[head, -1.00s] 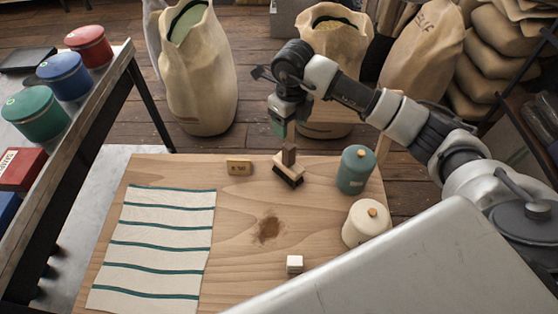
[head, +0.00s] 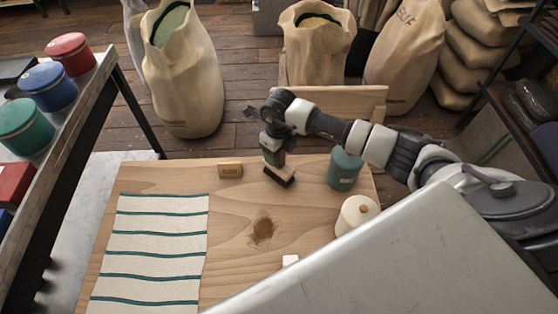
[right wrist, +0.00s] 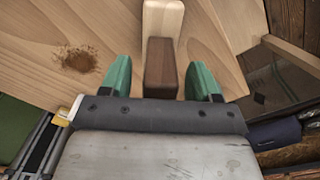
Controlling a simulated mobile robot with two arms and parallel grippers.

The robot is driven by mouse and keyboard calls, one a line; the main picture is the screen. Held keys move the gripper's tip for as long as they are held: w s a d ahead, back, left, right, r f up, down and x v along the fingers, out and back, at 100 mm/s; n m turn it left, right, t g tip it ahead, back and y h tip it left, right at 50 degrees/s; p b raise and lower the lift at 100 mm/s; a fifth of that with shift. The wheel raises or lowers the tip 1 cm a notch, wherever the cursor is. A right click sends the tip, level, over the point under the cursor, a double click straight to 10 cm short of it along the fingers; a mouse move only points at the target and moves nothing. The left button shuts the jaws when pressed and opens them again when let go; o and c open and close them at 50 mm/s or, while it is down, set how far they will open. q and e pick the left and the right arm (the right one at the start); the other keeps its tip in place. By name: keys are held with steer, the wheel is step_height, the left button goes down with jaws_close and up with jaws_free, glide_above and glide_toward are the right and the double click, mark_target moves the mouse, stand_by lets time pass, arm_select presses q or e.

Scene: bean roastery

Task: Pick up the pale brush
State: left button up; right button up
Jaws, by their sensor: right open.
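The pale brush (head: 280,177) stands on the wooden table with its dark bristles down, near the far edge. My right gripper (head: 274,155) is over it and hides its dark handle in the head view. In the right wrist view, the brush's pale body (right wrist: 162,20) and dark handle (right wrist: 161,68) show. The green fingers of my open right gripper (right wrist: 160,72) are on either side of the handle, with gaps on both sides. My left gripper is not in view.
A green canister (head: 345,171) and a cream canister (head: 354,215) stand right of the brush. A small wooden block (head: 230,170) is left of it. A brown powder patch (head: 262,230), a white cube (head: 290,260) and a striped cloth (head: 150,255) lie nearer on the table (head: 225,265).

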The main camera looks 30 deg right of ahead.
steer(key=shift+f, duration=0.1)
steer(key=shift+c, duration=0.3)
jaws_close()
steer(key=shift+w, duration=0.1)
